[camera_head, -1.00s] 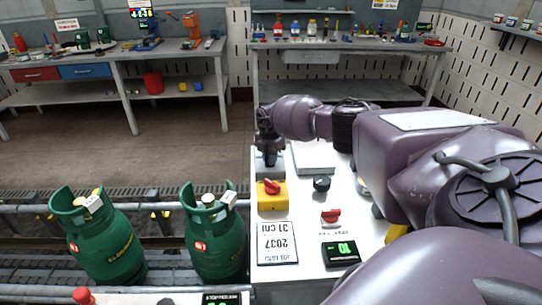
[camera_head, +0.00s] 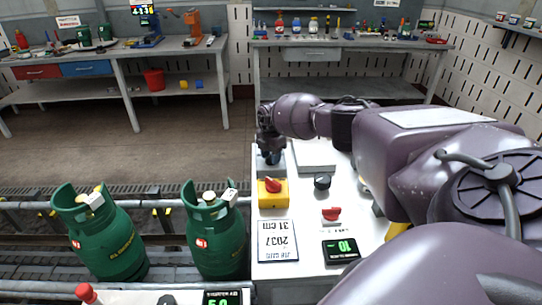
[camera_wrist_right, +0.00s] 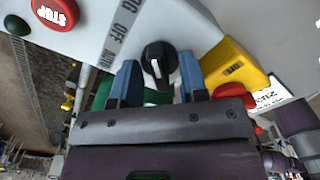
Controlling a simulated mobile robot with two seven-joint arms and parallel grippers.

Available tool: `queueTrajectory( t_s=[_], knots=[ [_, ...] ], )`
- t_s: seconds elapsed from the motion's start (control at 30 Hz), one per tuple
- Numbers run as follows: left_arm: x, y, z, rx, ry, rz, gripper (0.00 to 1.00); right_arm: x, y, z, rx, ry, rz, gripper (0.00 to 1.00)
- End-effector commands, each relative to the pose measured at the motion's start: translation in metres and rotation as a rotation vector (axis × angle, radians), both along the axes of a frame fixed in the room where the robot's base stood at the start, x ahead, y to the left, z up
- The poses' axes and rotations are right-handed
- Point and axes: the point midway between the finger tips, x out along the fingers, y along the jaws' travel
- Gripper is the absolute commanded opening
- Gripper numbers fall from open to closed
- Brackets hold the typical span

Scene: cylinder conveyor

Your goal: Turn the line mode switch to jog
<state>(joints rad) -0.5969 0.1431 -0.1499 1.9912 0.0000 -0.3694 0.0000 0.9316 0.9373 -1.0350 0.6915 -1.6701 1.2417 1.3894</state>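The mode switch is a black round knob (camera_wrist_right: 158,64) with a white pointer line, in the right wrist view. A grey label strip (camera_wrist_right: 119,28) beside it reads JOG, OFF and AUTO. I cannot tell which word the pointer is set to. My right gripper (camera_wrist_right: 160,66) has its two blue fingers apart, one on each side of the knob; I cannot tell whether they touch it. In the head view the right gripper (camera_head: 270,157) is at the far end of the white console, and the arm hides part of the console. My left gripper is not in view.
The white console (camera_head: 300,226) carries a yellow box with a red knob (camera_head: 272,186), a black knob (camera_head: 322,182), a red knob (camera_head: 331,214) and a display (camera_head: 341,250). A red STOP button (camera_wrist_right: 56,12) is near the switch. Green gas cylinders (camera_head: 217,240) stand left of the console.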

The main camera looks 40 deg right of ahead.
Motion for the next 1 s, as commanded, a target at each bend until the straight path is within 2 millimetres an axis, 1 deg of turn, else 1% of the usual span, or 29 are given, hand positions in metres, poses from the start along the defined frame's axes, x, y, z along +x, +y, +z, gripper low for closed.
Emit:
queueTrajectory(
  t_s=[0.13,0.23,0.37,0.53,0.7,0.83,1.0],
  knots=[
    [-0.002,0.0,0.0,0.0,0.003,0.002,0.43,0.0,0.0,0.002,0.0,-0.001,0.001,0.4],
    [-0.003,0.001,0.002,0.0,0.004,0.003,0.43,0.001,0.0,0.01,-0.001,-0.003,0.001,0.4],
    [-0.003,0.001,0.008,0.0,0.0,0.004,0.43,0.001,0.0,0.031,-0.001,-0.005,0.002,0.4],
    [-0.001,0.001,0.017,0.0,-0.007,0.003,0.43,0.0,-0.001,0.062,-0.001,-0.004,0.002,0.4],
    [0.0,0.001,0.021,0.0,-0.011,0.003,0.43,0.0,0.0,0.088,-0.001,-0.002,0.001,0.4],
    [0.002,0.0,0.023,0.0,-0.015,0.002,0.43,0.0,0.0,0.101,0.0,-0.002,0.001,0.4],
    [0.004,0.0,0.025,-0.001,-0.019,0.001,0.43,0.0,0.0,0.108,0.0,0.0,0.0,0.4]
  ],
)
